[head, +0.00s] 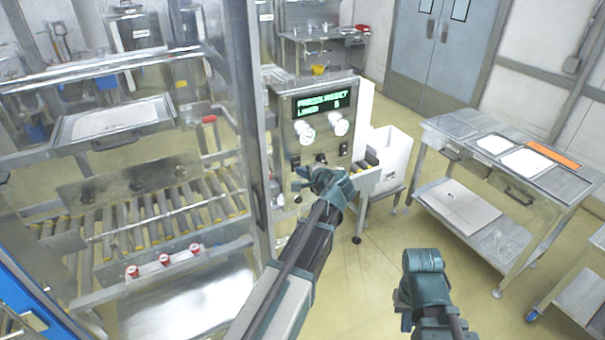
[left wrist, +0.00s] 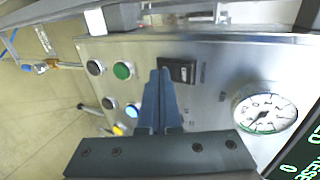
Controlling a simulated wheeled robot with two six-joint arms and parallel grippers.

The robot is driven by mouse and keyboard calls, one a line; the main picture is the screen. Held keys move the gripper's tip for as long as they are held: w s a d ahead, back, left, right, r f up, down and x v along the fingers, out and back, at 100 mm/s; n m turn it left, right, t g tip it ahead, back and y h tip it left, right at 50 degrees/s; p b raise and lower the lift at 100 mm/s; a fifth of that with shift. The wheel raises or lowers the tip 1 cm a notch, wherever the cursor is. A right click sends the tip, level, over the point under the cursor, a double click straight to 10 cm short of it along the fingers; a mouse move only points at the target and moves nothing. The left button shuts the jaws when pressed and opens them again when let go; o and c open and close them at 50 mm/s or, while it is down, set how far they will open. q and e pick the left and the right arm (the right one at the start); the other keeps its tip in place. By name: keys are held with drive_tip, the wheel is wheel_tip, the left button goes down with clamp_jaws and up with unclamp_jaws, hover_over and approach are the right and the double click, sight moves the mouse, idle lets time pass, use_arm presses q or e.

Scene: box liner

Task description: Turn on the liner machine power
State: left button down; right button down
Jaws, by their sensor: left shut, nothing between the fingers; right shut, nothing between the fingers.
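The liner machine's control panel (head: 322,120) has a lit display (head: 322,102) with green text, its top line appearing to read "PRESS RESET". Two round white gauges sit below it. My left gripper (head: 300,183) is shut and empty in front of the lower panel, hiding part of it. In the left wrist view, its closed fingertips (left wrist: 161,73) are just left of a black switch (left wrist: 180,71); contact cannot be told. A green button (left wrist: 123,70), a lit blue button (left wrist: 132,110), a yellow button (left wrist: 118,129) and a gauge (left wrist: 265,112) are nearby. My right gripper (head: 403,298) is shut and empty, low in front.
A metal frame post (head: 246,110) stands left of the panel, beside the roller conveyor (head: 150,215). A white bin (head: 392,160) is behind the panel to the right. A steel table (head: 470,205) stands at right. Open floor lies between.

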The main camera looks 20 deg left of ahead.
use_arm(q)
drive_tip(key=shift+r, duration=0.15)
use_arm(e)
drive_tip(key=shift+r, duration=0.2)
use_arm(q)
drive_tip(key=shift+r+p, duration=0.7)
drive_tip(key=shift+p, duration=0.15)
use_arm(e)
drive_tip(key=shift+r, duration=0.65)
